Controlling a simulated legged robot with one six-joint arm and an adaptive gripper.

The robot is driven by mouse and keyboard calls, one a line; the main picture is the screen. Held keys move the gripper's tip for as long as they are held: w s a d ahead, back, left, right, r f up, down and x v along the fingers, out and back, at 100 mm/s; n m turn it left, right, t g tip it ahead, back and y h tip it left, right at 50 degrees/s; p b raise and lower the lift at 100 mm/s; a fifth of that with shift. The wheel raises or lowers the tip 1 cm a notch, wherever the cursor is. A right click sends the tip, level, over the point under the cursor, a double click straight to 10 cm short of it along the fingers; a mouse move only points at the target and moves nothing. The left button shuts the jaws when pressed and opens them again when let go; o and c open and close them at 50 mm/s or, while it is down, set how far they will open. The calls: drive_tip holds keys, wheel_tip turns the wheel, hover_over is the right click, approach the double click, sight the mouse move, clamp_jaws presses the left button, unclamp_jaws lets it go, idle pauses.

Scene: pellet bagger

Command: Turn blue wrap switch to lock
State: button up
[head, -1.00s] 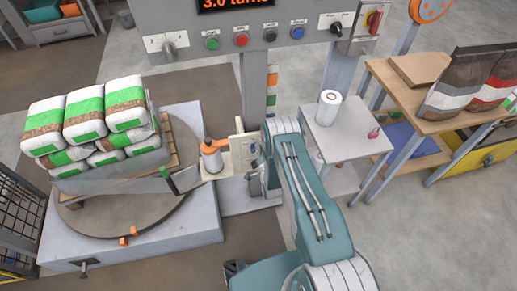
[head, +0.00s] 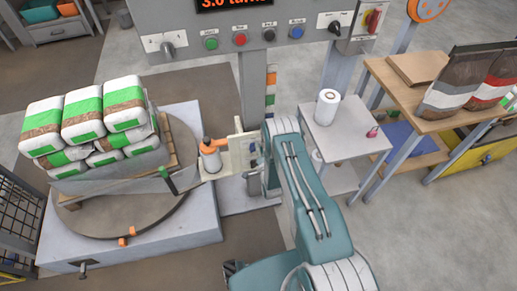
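A blue round control (head: 297,32) sits in the row on the grey control panel (head: 225,50), right of the green, red and black ones. Its label and position are too small to read. A small dark-blue part (head: 253,146) shows on the cream wrap carriage plate (head: 236,146), close to the end of my arm; I cannot tell whether it is a switch. My teal arm reaches up from the bottom to beside this plate. My gripper's fingers are hidden or not distinguishable there, so I cannot see whether they touch anything.
Bags with green bands (head: 103,113) are stacked on the turntable (head: 95,222) at left. A white side table (head: 345,135) with a roll (head: 327,107) stands close right of my arm. A wooden bench (head: 428,93) is further right. Open floor lies at lower right.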

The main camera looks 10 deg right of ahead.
drive_tip(key=shift+w+d+r, duration=0.3)
drive_tip(key=shift+w+r, duration=0.05)
drive_tip(key=shift+w, duration=0.05)
drive_tip(key=shift+s+f, duration=0.1)
drive_tip(key=shift+s+a, duration=0.1)
drive_tip(key=shift+s, duration=0.15)
drive_tip(key=s, duration=1.1)
drive_tip(key=shift+s, duration=0.2)
